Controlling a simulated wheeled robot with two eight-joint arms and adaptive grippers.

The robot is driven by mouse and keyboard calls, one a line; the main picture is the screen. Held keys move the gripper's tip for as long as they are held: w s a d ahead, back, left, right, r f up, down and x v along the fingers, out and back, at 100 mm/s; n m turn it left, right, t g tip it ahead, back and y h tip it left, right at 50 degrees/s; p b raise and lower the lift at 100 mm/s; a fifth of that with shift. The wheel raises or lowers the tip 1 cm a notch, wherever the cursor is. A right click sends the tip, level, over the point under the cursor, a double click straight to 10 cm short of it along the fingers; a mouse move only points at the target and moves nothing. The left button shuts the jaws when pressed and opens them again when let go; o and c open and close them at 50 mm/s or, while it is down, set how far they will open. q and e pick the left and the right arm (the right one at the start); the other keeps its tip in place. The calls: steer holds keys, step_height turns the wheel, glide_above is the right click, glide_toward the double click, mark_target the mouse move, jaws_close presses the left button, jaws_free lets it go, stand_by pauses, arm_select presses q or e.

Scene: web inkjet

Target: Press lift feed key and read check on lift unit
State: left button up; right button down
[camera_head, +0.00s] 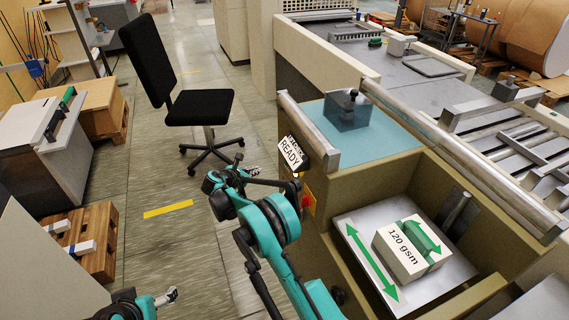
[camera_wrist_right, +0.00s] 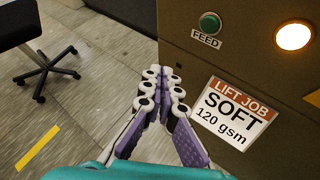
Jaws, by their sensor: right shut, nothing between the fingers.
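The lift unit (camera_head: 390,170) is a tan cabinet at the right of the head view. In the right wrist view its front panel carries a green round key (camera_wrist_right: 209,22) labelled FEED and a glowing warm-white lamp (camera_wrist_right: 292,36). Below them is a label (camera_wrist_right: 233,112) reading LIFT JOB SOFT 120 gsm. My right gripper (camera_wrist_right: 164,76) is shut and empty, in front of the panel, below and left of the key in the picture. Its contact with the panel cannot be judged. My left gripper (camera_head: 167,297) is at the lower left of the head view, too small to judge.
A READY sign (camera_head: 290,152) sits on the unit's corner. A block marked 120 gsm (camera_head: 398,262) lies on a plate (camera_head: 357,225) inside the bay. A black chair (camera_head: 200,106) stands on the floor behind my right arm. A pallet (camera_head: 95,240) is at left.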

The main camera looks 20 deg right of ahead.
steer(key=d, duration=0.8)
steer(key=shift+w+d+p, duration=0.15)
steer(key=shift+d+p, duration=0.2)
steer(key=shift+d, duration=0.05)
steer(key=shift+d, duration=0.15)
stand_by(1.1)
steer(key=shift+d, duration=0.25)
steer(key=shift+d, duration=0.45)
stand_by(0.6)
steer(key=shift+a+b, duration=0.1)
steer(key=shift+b, duration=0.2)
steer(key=shift+a, duration=0.75)
